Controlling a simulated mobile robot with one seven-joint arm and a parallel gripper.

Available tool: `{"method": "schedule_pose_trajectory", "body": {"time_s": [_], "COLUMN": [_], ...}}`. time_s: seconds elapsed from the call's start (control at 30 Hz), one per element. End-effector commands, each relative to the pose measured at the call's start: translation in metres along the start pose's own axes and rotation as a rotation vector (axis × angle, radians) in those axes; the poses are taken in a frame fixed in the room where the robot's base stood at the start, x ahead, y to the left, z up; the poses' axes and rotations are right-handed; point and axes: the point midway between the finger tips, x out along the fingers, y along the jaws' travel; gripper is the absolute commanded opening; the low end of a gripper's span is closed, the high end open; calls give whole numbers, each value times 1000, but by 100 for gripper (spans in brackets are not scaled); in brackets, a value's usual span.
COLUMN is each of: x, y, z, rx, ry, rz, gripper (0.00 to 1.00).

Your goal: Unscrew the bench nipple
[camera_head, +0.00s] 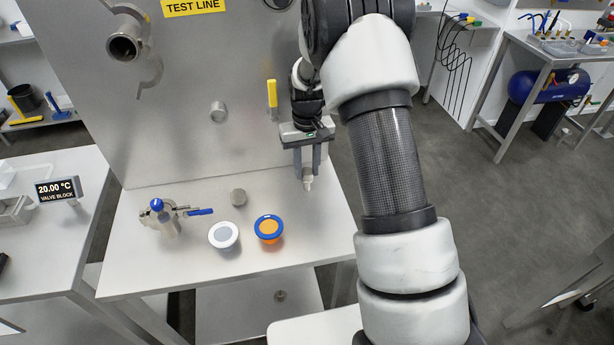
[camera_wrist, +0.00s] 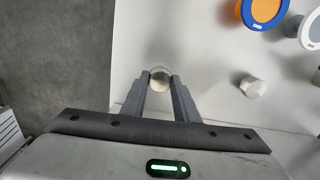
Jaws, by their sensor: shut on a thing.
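My gripper (camera_head: 307,178) points down over the right part of the steel bench (camera_head: 290,210). Its two fingers are closed on a small pale metal fitting, which I take to be the bench nipple (camera_head: 308,184). In the wrist view the nipple (camera_wrist: 160,80) shows as a round end between the fingertips (camera_wrist: 161,82). Its lower part shows just below the fingers in the head view. Whether it is seated in the bench or clear of it I cannot tell.
A short metal plug (camera_head: 238,197), a blue-and-orange cup (camera_head: 268,228), a white cup (camera_head: 223,235) and a blue-handled valve assembly (camera_head: 168,215) stand left of my gripper. The steel panel (camera_head: 190,120) with a yellow handle (camera_head: 272,94) rises behind. Open floor lies right.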

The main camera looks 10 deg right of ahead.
Motion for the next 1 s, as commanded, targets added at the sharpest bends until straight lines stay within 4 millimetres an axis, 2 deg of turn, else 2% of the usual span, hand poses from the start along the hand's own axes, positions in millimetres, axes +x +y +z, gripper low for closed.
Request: {"method": "schedule_pose_trajectory", "body": {"time_s": [0.1, 0.37, 0.6, 0.67, 1.0], "x": [0, 0, 0, 0, 0], "y": [0, 0, 0, -1, 0], "z": [0, 0, 1, 1, 1], "rx": [-61, -84, -441, -490, -544], "ry": [-1, -1, -2, -2, -2], "rz": [0, -1, -1, -2, -1], "gripper": [0, 0, 0, 0, 0]}}
